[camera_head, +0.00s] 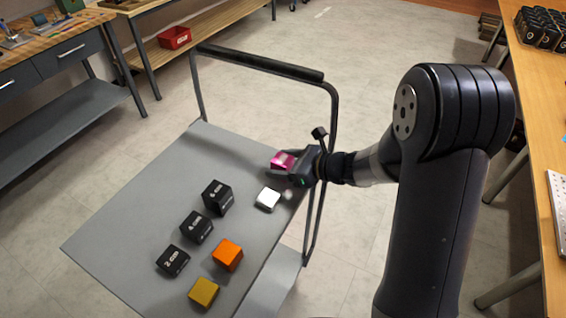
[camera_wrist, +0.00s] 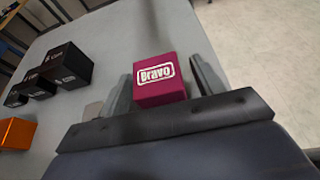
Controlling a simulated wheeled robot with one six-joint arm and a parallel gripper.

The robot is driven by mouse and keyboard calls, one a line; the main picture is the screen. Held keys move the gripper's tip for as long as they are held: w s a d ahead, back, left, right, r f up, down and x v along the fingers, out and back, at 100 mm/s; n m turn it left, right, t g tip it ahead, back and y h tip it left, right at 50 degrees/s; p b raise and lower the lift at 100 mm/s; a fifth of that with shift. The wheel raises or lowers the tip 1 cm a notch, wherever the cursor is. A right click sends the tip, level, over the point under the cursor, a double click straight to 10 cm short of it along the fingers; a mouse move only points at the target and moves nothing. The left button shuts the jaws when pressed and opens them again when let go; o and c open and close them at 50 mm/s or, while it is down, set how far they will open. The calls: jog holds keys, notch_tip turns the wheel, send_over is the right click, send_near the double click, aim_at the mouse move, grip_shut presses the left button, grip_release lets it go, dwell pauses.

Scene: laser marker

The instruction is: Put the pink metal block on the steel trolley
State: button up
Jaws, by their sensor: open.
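The pink metal block (camera_head: 282,160) is on the grey top of the steel trolley (camera_head: 150,210), near its far right edge by the handle. In the wrist view the pink block (camera_wrist: 158,82), with a white "Bravo" label, is between the two fingers of my gripper (camera_wrist: 163,85). The fingers are open on either side, with a gap at the right finger; contact at the left one cannot be told. In the head view my gripper (camera_head: 288,168) reaches in from the right, low over the trolley top, and partly covers the block.
On the trolley, a silver block (camera_head: 268,198) lies just in front of my gripper. Black blocks (camera_head: 217,197), an orange block (camera_head: 228,254) and a yellow block (camera_head: 204,292) stand nearer. The trolley's black handle (camera_head: 260,63) rises at the back. The trolley's left part is bare.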

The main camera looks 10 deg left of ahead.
jog(key=shift+r, duration=0.1)
jog(key=shift+r, duration=0.15)
jog(key=v, duration=1.2)
jog(key=shift+c, duration=0.4)
